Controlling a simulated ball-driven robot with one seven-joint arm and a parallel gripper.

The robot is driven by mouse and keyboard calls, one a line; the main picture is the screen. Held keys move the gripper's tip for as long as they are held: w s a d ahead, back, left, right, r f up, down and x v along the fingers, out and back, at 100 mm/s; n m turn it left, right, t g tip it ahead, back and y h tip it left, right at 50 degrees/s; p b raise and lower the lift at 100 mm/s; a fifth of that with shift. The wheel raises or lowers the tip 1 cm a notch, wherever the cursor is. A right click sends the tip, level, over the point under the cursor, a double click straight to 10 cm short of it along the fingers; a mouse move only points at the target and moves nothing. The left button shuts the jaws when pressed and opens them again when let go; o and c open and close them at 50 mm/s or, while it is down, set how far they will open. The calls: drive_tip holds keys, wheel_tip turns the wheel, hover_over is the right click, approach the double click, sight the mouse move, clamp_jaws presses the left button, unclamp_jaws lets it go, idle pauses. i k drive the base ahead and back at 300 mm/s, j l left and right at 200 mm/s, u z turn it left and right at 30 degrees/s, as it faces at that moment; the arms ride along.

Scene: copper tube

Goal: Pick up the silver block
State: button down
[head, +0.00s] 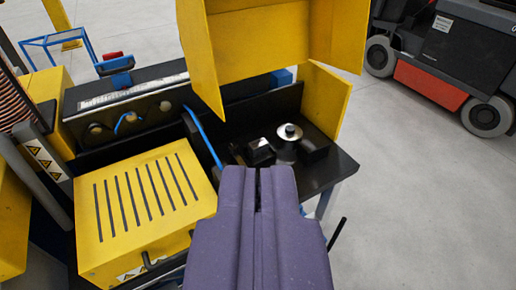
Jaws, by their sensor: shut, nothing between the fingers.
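A small shiny silver block (259,147) sits on the black tabletop (338,165), with dark parts around its lower side. It is just beyond the tips of my gripper in the picture. My purple gripper (258,172) comes up from the bottom of the head view, with its two fingers together and only a thin dark line between them. It is empty. Whether the fingertips touch the block or hover short of it cannot be told. The fingers hide the tabletop below them.
A silver-topped round part (289,132) stands right of the block, by a black block (314,150). A slotted yellow box (140,205) is at left. Yellow panels (335,95) rise behind. A blue hose (203,140) runs left of the block. A forklift (455,60) stands on open floor at right.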

sight(259, 147)
drive_tip(key=i+l+u, duration=0.5)
drive_tip(key=l, duration=0.2)
drive_tip(key=i+l+u, duration=0.25)
drive_tip(key=i+l, duration=0.15)
drive_tip(key=i, duration=0.15)
drive_tip(key=i+l+u, duration=0.25)
drive_tip(key=i+l, duration=0.2)
